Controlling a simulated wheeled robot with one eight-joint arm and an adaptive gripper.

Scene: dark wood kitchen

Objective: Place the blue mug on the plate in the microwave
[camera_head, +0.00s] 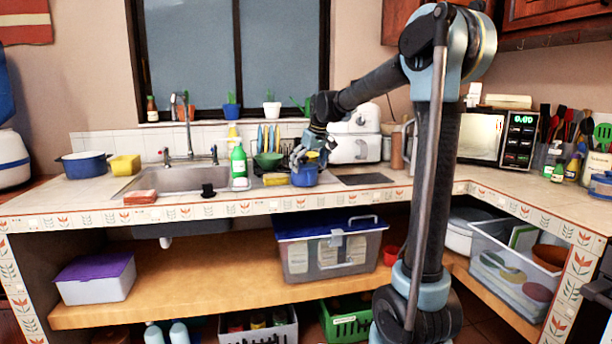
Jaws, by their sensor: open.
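The blue mug (304,177) stands on the counter to the right of the sink, near the front edge. My gripper (309,160) is open and points down at the mug's rim. Its fingers overlap the top of the mug, and I cannot tell whether they touch it. The microwave (480,137) stands on the right part of the counter, with a lit green display. My arm hides part of its left side. I cannot make out a plate in it.
The sink (180,181) lies left of the mug, with a green bottle (238,166) between them. A dish rack with plates (269,140) and a white appliance (356,138) stand behind. Utensils and bottles crowd the counter right of the microwave. A dark mat (365,179) lies right of the mug.

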